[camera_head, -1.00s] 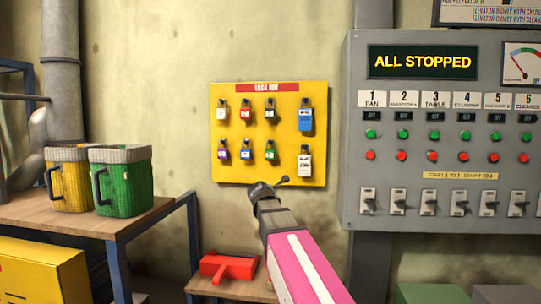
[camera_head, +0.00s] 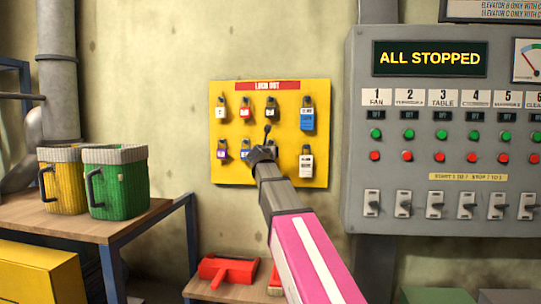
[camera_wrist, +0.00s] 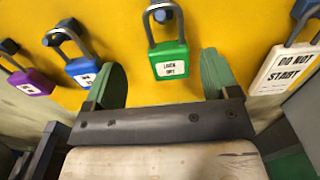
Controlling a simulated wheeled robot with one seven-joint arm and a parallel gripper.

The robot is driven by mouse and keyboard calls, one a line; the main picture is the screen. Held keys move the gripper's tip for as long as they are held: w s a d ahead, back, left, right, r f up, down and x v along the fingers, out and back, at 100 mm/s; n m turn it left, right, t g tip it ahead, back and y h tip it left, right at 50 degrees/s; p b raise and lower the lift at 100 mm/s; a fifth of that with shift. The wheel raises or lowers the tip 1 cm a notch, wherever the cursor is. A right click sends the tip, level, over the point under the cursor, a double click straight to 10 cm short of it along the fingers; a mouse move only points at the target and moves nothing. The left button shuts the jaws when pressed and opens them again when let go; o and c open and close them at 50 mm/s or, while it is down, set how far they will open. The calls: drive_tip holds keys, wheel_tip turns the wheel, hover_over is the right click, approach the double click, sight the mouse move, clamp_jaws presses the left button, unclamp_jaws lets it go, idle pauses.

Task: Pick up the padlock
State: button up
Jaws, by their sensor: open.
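Padlocks hang on the yellow lock-out board (camera_head: 225,125) on the wall. In the wrist view a green padlock (camera_wrist: 170,60) with a white label hangs by its shackle from a peg. My gripper (camera_wrist: 162,62) is open, with one green finger on each side of the green padlock's lower body. I cannot tell whether either finger touches it. In the head view my gripper (camera_head: 262,152) is in front of the board's lower row and hides the green padlock. A blue padlock (camera_wrist: 82,70) and a purple one (camera_wrist: 28,83) hang to the left.
A white "Do not start" padlock (camera_wrist: 287,68) hangs close on the right. The grey control panel (camera_head: 360,140) stands right of the board. A wooden table (camera_head: 140,217) with yellow and green buckets is on the left. A red item (camera_head: 227,269) lies below the board.

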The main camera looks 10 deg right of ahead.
drive_tip(key=shift+d+f+x, duration=0.1)
drive_tip(key=shift+d+x, duration=0.1)
drive_tip(key=shift+x, duration=1.15)
drive_tip(key=shift+d+f+x, duration=0.1)
drive_tip(key=shift+d+x, duration=0.05)
drive_tip(key=shift+x, duration=1.2)
drive_tip(key=shift+s, duration=0.15)
drive_tip(key=c, duration=1)
